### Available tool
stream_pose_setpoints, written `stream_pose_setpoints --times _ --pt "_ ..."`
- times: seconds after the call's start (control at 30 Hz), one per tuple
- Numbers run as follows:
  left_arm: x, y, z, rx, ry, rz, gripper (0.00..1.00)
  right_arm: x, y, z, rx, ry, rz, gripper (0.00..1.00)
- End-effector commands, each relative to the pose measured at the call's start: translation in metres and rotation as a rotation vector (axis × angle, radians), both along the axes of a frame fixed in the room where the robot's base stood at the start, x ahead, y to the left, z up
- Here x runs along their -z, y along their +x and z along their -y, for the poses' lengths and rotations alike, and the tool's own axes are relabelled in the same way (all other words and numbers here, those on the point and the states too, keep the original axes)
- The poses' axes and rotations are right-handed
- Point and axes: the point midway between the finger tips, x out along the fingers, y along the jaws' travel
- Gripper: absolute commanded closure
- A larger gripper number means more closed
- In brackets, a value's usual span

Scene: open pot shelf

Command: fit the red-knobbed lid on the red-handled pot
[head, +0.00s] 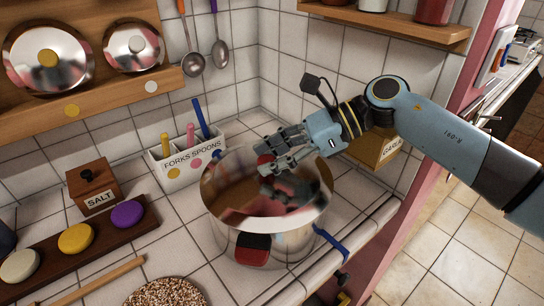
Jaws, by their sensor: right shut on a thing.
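The red-handled pot (228,236) is shiny steel and stands on the tiled counter, with a red and black handle facing front. A mirror-like lid (225,190) lies across its mouth and reflects my gripper. My right gripper (268,158) is shut on the lid's red knob (264,160), which its fingers partly hide. The lid looks about level and lined up with the rim. I cannot tell whether it rests on the rim or hovers just above. My left gripper is out of view.
A white forks-and-spoons holder (183,172) stands close behind left. A salt box (94,187) and a dark board (50,250) with coloured discs are further left. A blue strip (331,243) lies at the right. Two other lids (48,57) lean on the upper left shelf (110,95).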

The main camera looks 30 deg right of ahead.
Motion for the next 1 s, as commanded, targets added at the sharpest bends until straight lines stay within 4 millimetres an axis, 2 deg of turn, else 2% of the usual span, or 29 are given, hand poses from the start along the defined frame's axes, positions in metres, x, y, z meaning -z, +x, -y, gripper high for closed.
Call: stream_pose_setpoints --times 0.13,0.17,0.37,0.7,0.87,1.0 --pt "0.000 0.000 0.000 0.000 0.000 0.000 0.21 0.001 0.000 0.000 0.000 0.000 -0.002 1.00" --pt "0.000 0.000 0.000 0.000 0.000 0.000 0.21 0.001 0.000 0.000 0.000 0.000 -0.002 0.67" --pt "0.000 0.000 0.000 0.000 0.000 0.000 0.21 0.001 0.000 0.000 0.000 0.000 -0.002 0.43" --pt "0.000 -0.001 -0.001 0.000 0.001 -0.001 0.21 -0.001 -0.003 0.005 0.000 -0.003 -0.004 0.43" --pt "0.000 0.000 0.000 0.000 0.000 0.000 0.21 -0.012 -0.013 0.025 -0.001 -0.008 -0.004 0.43" --pt "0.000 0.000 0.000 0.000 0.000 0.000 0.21 -0.027 -0.025 0.050 -0.002 -0.009 -0.006 0.43"
